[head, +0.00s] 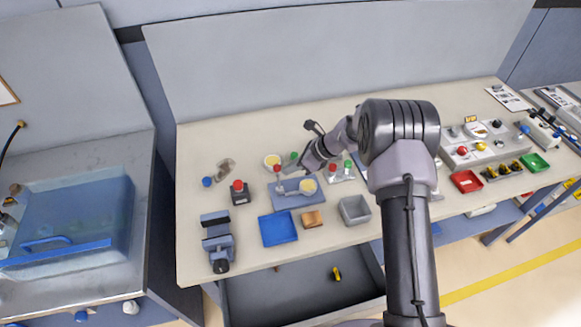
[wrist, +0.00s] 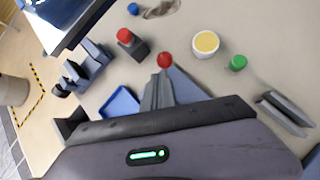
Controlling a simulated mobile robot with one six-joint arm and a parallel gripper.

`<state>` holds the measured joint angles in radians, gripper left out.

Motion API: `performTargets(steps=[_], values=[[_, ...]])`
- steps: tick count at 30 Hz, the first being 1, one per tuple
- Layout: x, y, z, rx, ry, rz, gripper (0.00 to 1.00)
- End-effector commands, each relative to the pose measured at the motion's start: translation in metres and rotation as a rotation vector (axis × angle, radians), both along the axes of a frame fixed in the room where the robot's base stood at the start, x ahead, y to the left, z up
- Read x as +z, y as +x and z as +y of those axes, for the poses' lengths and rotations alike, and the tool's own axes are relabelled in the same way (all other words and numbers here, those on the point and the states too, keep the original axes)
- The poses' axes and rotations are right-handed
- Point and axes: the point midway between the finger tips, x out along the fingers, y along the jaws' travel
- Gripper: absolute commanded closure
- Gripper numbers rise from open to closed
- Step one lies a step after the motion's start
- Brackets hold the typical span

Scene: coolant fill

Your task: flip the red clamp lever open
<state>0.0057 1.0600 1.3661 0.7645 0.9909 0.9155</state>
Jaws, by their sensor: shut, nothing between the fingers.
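The red ball knob of the clamp lever (head: 278,169) stands up at the left end of a blue-grey fixture plate (head: 290,198) that carries a yellow round part (head: 308,186). In the wrist view the red knob (wrist: 164,60) shows just beyond my fingertips. My gripper (head: 305,165) is shut and empty, above and right of the knob in the head view. In the wrist view my closed fingers (wrist: 160,90) point toward the knob and cover part of the plate. I cannot tell whether they touch the lever.
A dark block with a red button (head: 238,186) stands left of the plate. A blue tray (head: 278,229), a wooden block (head: 312,219) and a grey bin (head: 354,210) are in front. A yellow-topped cup (wrist: 205,43) and green knob (wrist: 238,62) are behind. A vise (head: 217,243) is front left.

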Motion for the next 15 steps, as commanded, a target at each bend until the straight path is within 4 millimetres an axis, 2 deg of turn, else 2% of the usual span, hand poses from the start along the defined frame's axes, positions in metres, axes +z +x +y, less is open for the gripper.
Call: performTargets(steps=[5,15], values=[[0.0101,0.0002,0.0,0.0,0.0,-0.001,1.0],[0.0105,-0.0002,-0.002,0.0,0.0,-0.001,1.0]])
